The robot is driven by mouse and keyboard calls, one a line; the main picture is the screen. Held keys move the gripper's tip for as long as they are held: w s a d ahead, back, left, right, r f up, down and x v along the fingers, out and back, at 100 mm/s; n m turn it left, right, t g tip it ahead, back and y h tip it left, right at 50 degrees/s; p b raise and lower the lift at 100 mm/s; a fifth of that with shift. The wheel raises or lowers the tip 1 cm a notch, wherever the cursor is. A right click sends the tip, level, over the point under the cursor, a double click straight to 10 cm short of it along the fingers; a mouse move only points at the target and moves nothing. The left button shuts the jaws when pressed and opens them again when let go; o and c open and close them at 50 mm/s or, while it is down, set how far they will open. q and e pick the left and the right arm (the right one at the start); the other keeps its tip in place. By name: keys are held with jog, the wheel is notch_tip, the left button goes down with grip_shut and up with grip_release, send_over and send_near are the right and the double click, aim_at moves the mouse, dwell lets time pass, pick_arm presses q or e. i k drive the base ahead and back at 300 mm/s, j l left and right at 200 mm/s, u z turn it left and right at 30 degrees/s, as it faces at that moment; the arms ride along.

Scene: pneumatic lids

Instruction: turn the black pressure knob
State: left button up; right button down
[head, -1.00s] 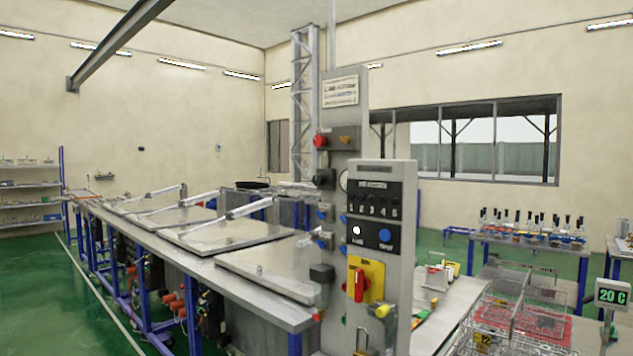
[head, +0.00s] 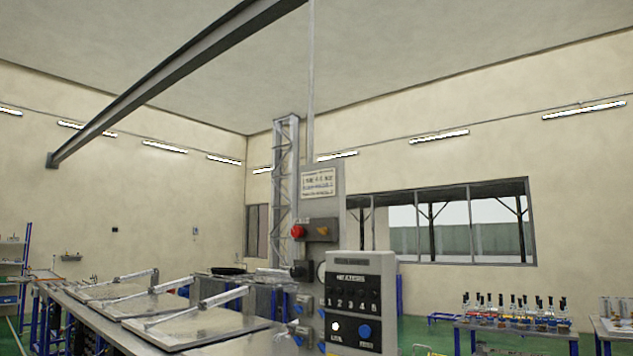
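A grey control post (head: 330,230) stands right of the middle in the head view. A small black knob-like part (head: 299,270) sits on its left side, below a red button (head: 297,231). It is small, and I cannot tell which way it is turned. A round gauge (head: 321,271) shows partly beside it, cut off by the numbered control box (head: 360,264). Neither of my grippers is in view.
Flat metal lids (head: 200,329) with pneumatic arms lie on the long tank line at lower left. A table with several bottles (head: 510,325) stands at right. An overhead beam (head: 170,85) crosses the upper left. Green floor shows at lower right.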

aim_at(295, 272)
jog(key=i+j, duration=0.2)
jog(key=i, duration=0.2)
jog(key=i+j+z, duration=0.15)
jog(key=i, duration=0.25)
jog(key=i+j, duration=0.25)
jog(key=i, duration=0.15)
jog(key=l+z, duration=0.05)
